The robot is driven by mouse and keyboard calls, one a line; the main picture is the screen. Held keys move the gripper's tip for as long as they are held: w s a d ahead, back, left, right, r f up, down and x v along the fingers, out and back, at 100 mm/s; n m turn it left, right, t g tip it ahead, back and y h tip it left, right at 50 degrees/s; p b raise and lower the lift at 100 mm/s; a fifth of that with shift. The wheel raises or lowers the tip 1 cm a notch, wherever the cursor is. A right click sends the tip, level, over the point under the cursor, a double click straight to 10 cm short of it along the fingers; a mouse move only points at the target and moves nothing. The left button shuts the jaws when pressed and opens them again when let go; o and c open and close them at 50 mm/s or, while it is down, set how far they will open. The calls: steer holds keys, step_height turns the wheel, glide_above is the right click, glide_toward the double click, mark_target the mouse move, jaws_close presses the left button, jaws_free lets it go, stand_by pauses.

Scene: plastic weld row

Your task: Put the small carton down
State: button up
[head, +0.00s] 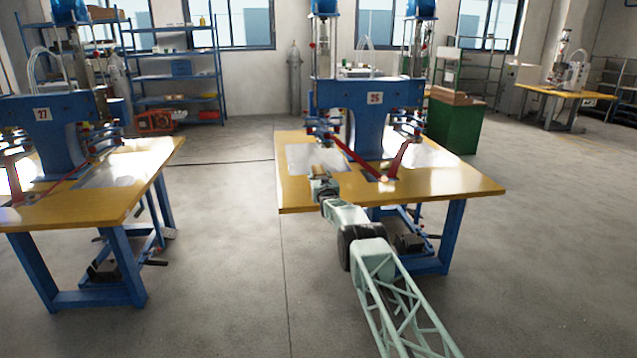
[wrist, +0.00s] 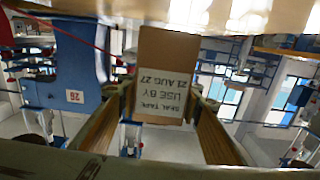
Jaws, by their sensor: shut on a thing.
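The small carton (wrist: 160,75) is brown cardboard with a pale printed label reading "SEAL TAPE USE BY 21 AUG 27", upside down in the wrist view. My gripper (wrist: 160,105) is shut on it, with one finger on each side. In the head view, my gripper (head: 320,177) is low over the left front part of the yellow work table (head: 300,198). The carton is only a small tan patch there. I cannot tell whether the carton touches the table.
The blue welding machine (head: 368,118) stands behind my gripper on the same table, with red straps (head: 355,158) in front. The right front (head: 450,185) looks clear. Another machine table (head: 130,180) stands left.

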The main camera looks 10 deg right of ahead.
steer(key=shift+w, duration=0.1)
steer(key=shift+f+b, duration=0.9)
steer(key=shift+f, duration=0.75)
steer(key=shift+f, duration=0.1)
steer(key=o, duration=1)
steer(key=shift+f, duration=0.1)
steer(key=shift+s+r+p, duration=0.2)
steer(key=shift+s+p, duration=0.3)
steer(key=shift+p, duration=0.75)
steer(key=shift+s+p, duration=0.2)
steer(key=shift+p, duration=0.25)
